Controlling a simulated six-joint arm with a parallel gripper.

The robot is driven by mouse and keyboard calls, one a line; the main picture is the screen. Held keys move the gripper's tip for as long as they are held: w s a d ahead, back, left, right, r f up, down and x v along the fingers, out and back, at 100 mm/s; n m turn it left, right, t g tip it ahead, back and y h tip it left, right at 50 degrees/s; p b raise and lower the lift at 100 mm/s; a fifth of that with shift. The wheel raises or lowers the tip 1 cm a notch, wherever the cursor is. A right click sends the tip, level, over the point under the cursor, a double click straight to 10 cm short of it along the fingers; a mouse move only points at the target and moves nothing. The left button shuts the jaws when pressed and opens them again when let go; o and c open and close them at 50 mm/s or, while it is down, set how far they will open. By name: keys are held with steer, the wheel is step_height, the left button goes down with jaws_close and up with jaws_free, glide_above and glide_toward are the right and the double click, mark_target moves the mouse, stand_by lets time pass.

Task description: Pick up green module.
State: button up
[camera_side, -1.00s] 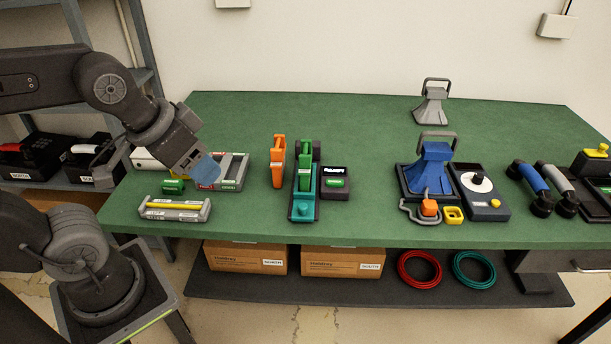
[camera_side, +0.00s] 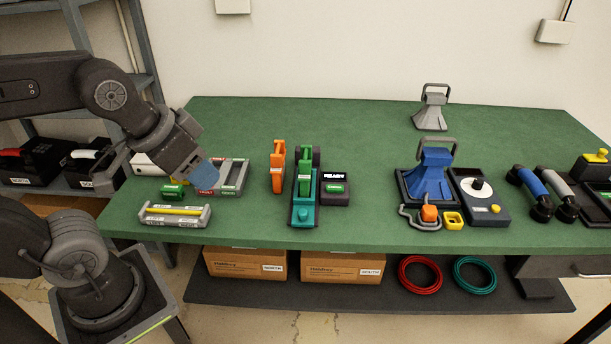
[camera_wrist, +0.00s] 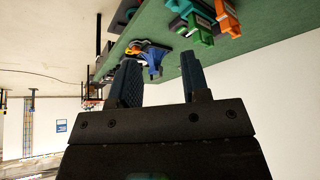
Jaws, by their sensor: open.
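A small green module (camera_side: 172,191) lies on the green bench at its left end, behind the tray with the yellow bar. My gripper (camera_side: 206,175) is above the bench to the right of this module, beside the grey rack, with blue-tipped fingers angled down to the right. In the wrist view my gripper (camera_wrist: 160,72) has two fingers apart with nothing between them. The green module is not seen in the wrist view. Other green items are a handset (camera_side: 305,172) on a teal base and a block on the black READY box (camera_side: 335,189).
A grey rack (camera_side: 236,178) with red and green labels and a grey tray with a yellow bar (camera_side: 175,211) are close by. An orange handset (camera_side: 278,168) stands to the right. A blue cone-shaped item (camera_side: 433,172) is farther right. The back middle of the bench is clear.

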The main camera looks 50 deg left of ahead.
steer(key=w+a+n+g+y, duration=0.1)
steer(key=w+a+n, duration=0.1)
steer(key=w, duration=0.5)
steer(key=w+a+n+y, duration=0.1)
steer(key=w+n, duration=0.2)
steer(key=w, duration=0.4)
steer(key=n+y, duration=0.2)
steer(key=n, duration=0.2)
glide_toward(305, 154)
steer(key=x, duration=0.5)
steer(key=shift+w+d+f, duration=0.1)
steer(key=shift+d+f, duration=0.05)
steer(key=shift+f, duration=0.1)
steer(key=shift+a+x, duration=0.15)
steer(key=shift+x, duration=1.15)
steer(key=shift+a+x, duration=0.1)
steer(key=shift+x, duration=1.2)
steer(key=shift+r, duration=0.1)
steer(key=shift+c, duration=0.3)
jaws_close()
